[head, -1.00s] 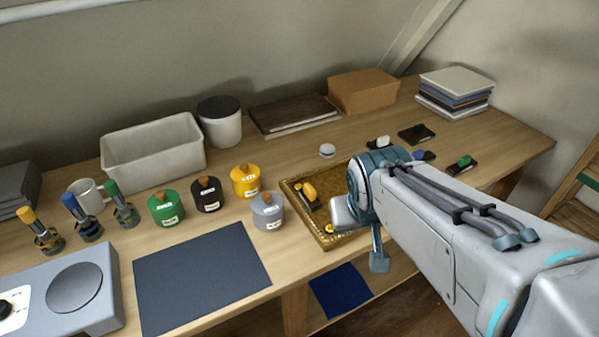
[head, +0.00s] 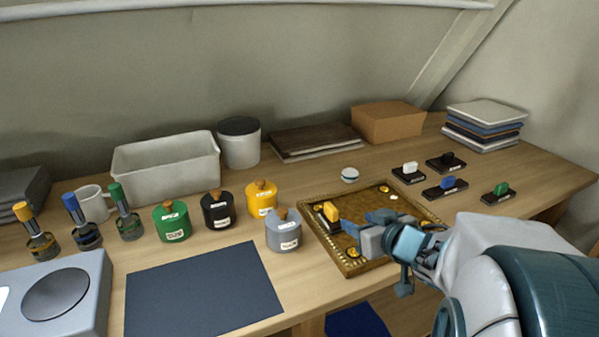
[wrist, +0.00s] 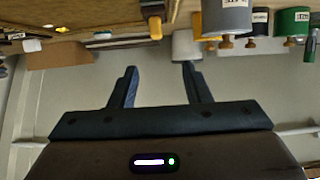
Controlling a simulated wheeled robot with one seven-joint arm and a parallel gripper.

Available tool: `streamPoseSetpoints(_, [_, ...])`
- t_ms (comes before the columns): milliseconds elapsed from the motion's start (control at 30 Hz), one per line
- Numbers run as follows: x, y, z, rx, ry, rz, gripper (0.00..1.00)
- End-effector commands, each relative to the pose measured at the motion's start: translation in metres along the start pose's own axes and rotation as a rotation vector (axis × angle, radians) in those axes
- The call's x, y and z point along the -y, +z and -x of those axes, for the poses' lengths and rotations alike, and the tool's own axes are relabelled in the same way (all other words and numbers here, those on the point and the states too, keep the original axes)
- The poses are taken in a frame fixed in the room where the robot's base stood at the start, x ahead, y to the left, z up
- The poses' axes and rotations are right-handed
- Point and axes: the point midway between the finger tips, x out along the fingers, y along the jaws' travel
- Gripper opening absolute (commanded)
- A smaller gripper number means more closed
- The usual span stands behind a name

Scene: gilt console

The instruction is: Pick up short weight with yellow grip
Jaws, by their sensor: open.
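A short weight with a yellow grip (head: 331,213) and a dark base sits in the left part of a gilt, patterned tray (head: 343,268). In the wrist view, which looks upside down, its yellow grip (wrist: 155,28) shows beyond the fingertips, roughly in line with the gap between them. My gripper (head: 366,230) is over the tray, just right of the weight, with its fingers pointing left toward it. In the wrist view my gripper (wrist: 158,70) is open, with nothing between the fingers. My gripper hides part of the tray.
A grey lidded pot (head: 283,232) stands close to the tray's left side, with yellow (head: 262,201), black and green pots beyond. Several short weights with other grips, including white (head: 409,171) and blue (head: 446,186), stand right of the tray. A dark mat (head: 203,290) lies front left.

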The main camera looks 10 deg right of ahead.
Motion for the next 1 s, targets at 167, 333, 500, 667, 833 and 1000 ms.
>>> streamPoseSetpoints(167, [0.000, -0.003, -0.015, 0.000, -0.007, -0.004, 0.44])
streamPoseSetpoints(333, [0.000, -0.005, -0.029, -0.001, -0.007, -0.007, 0.44])
streamPoseSetpoints(500, [0.000, -0.006, -0.038, -0.006, -0.011, -0.007, 0.44])
streamPoseSetpoints(667, [0.001, -0.005, -0.047, -0.004, -0.009, -0.006, 0.44])
streamPoseSetpoints(833, [0.001, -0.004, -0.057, 0.001, -0.005, -0.005, 0.44])
streamPoseSetpoints(1000, [0.000, -0.004, -0.069, -0.002, -0.007, -0.005, 0.44])
